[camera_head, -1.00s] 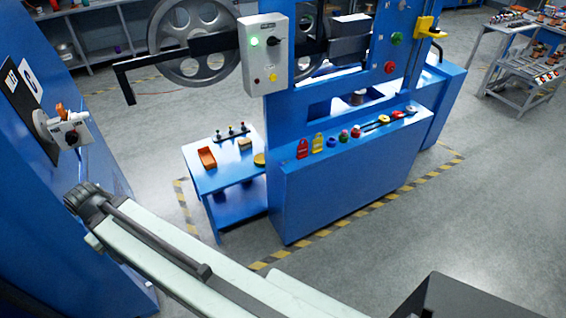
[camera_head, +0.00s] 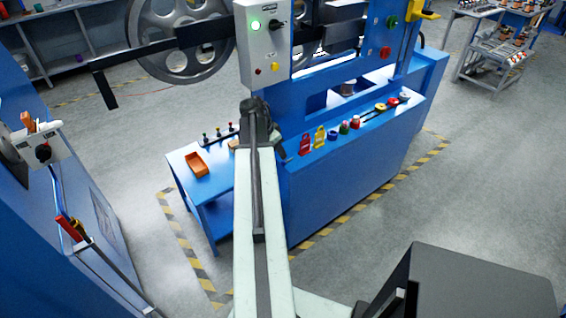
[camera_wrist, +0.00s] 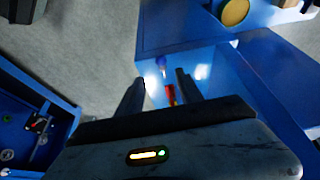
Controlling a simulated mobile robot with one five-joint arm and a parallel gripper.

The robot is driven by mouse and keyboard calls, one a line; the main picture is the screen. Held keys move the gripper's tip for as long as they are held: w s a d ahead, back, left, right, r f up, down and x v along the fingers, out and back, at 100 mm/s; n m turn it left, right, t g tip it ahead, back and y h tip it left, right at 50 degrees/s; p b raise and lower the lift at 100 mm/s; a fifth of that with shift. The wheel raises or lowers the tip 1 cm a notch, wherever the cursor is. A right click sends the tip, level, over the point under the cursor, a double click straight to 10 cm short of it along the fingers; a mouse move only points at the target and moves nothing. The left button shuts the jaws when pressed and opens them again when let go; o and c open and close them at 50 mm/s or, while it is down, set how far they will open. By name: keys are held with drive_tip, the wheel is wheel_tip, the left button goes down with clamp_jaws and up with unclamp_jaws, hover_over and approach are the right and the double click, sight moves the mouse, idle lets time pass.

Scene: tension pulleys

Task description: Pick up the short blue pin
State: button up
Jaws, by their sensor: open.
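In the wrist view a small blue piece (camera_wrist: 161,62), which looks like the blue pin, stands on a blue surface just ahead of my fingertips. A red piece (camera_wrist: 170,95) is nearer, between my fingers. My gripper (camera_wrist: 158,77) is open, with a finger on each side and nothing held. In the head view several small pins (camera_head: 218,133) stand in a row at the back of the low blue side table (camera_head: 183,160). They are too small there to tell colour or length surely. My arm covers the right part of that table.
A yellow disc (camera_wrist: 235,12) shows in the wrist view.

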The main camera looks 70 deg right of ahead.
sight(285, 161)
drive_tip(key=b+x, duration=0.7)
drive_tip(key=x, duration=0.1)
drive_tip(key=shift+d, duration=0.25)
drive_tip(key=shift+r, duration=0.15)
clamp_jaws()
